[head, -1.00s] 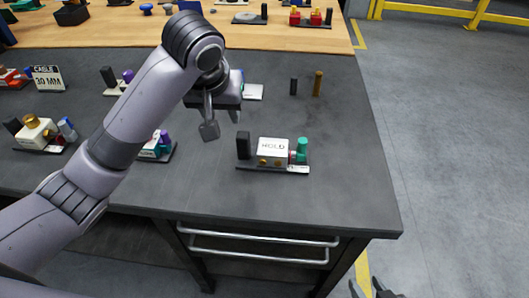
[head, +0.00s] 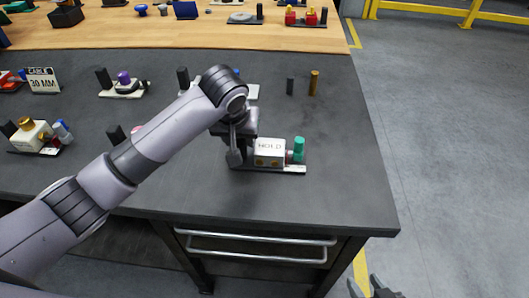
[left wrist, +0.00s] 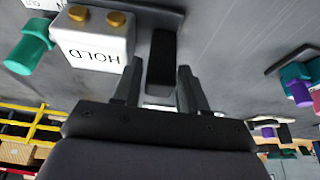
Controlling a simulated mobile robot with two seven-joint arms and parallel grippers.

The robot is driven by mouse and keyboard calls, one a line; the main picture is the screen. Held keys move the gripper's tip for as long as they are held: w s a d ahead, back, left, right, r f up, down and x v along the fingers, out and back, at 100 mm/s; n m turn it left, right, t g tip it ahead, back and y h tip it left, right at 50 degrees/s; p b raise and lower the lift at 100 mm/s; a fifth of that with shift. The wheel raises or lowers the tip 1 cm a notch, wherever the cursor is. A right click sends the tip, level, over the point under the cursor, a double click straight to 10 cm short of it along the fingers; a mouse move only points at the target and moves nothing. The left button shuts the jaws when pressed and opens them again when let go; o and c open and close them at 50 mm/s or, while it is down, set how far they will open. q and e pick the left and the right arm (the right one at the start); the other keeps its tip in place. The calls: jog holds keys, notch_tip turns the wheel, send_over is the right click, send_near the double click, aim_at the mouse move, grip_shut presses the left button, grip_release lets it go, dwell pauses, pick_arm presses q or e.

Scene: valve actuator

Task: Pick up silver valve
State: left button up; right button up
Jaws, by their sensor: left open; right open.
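No part clearly reads as a silver valve. The unit nearest my left gripper (head: 240,158) is a white block marked HOLD (head: 270,151), with gold buttons and a teal knob (head: 298,149), on a thin base plate. In the left wrist view the HOLD block (left wrist: 100,42) is at the upper left. A black upright post (left wrist: 161,58) of this unit shows between my left gripper's spread fingers (left wrist: 160,90); contact cannot be told. In the head view that post is hidden behind the gripper. My right gripper (head: 366,288) is open and empty at the bottom edge, off the table.
A dark pin (head: 290,86) and a brass pin (head: 314,83) stand behind the HOLD unit. Other units stand left, including a white one with a gold knob (head: 36,133) and a purple-knobbed one (head: 124,78). The grey table's (head: 345,180) right side is clear.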

pick_arm(q)
jog(key=shift+w+f, duration=0.25)
jog(key=shift+f, duration=0.3)
grip_shut()
jog(key=shift+d+r, duration=0.1)
notch_tip(320, 180, up, 9)
jog(key=shift+f, duration=4.15)
